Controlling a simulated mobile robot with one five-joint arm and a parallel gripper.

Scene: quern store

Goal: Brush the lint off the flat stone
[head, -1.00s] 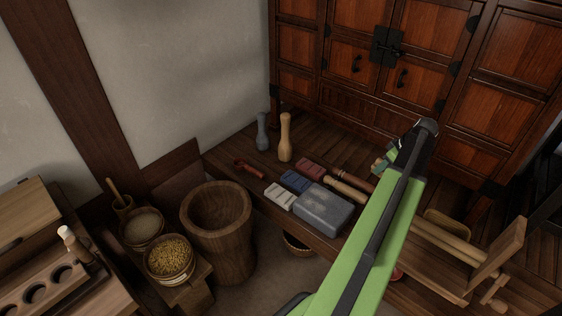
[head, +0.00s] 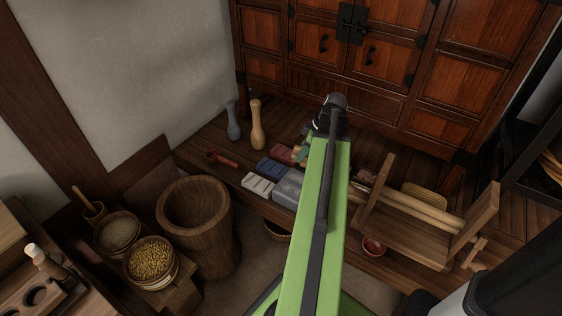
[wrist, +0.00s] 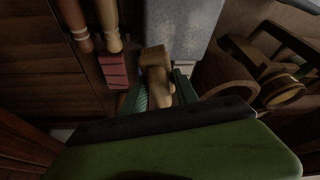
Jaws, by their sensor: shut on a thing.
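The flat stone (head: 287,187) is a grey slab on the low wooden bench. My green arm covers its right part in the head view. It also shows at the top of the wrist view (wrist: 178,28). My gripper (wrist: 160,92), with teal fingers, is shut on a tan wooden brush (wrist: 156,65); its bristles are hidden. In the head view my gripper (head: 308,143) is above the bench, beyond the stone and a little to its right. I cannot make out lint on the stone.
Blue (head: 273,169), red (head: 281,154) and pale (head: 257,184) blocks lie beside the stone. Two upright pestles (head: 257,125) stand behind. A wooden frame with rollers (head: 410,235) and a small red bowl (head: 373,246) are at right. A large mortar (head: 195,220) stands at left.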

